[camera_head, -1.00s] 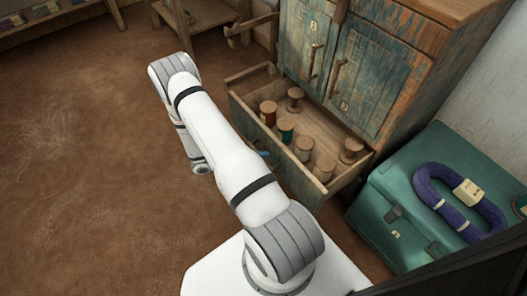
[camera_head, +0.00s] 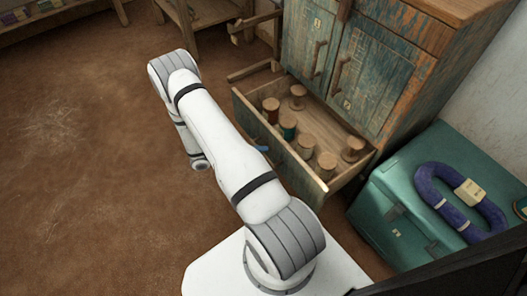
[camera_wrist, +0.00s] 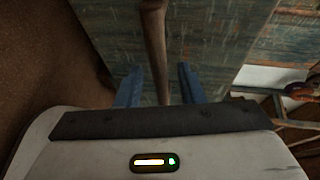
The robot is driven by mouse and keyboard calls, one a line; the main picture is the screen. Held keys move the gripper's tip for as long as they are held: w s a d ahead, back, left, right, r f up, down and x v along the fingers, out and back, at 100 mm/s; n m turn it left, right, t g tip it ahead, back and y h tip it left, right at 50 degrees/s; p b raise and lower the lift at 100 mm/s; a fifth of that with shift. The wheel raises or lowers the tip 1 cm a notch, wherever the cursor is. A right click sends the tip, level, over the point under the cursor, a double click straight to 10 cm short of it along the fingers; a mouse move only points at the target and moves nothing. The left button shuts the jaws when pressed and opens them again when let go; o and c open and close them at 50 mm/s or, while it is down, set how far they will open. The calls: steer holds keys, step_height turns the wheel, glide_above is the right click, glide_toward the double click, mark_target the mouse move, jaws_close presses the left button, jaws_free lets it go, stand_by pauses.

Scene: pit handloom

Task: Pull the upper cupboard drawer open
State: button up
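The cupboard (camera_head: 398,72) is wooden with worn blue-green paint. Its drawer (camera_head: 284,155) below the doors stands pulled out, with several thread spools inside. I cannot tell whether another drawer lies beneath it. My gripper (camera_wrist: 160,88) shows two blue fingers in the wrist view, spread apart. A brown wooden bar handle (camera_wrist: 156,45) runs between them, with a gap on each side. In the head view my arm hides most of the gripper; only a bit of blue shows near the drawer front.
A teal chest (camera_head: 385,215) with a purple looped bundle (camera_head: 432,190) on its lid stands right of the drawer. A wooden bench (camera_head: 205,22) is at the back. Brown floor on the left is clear.

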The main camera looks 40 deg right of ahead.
steer(key=p+v, duration=0.1)
steer(key=v, duration=0.6)
steer(key=shift+s+d, duration=0.1)
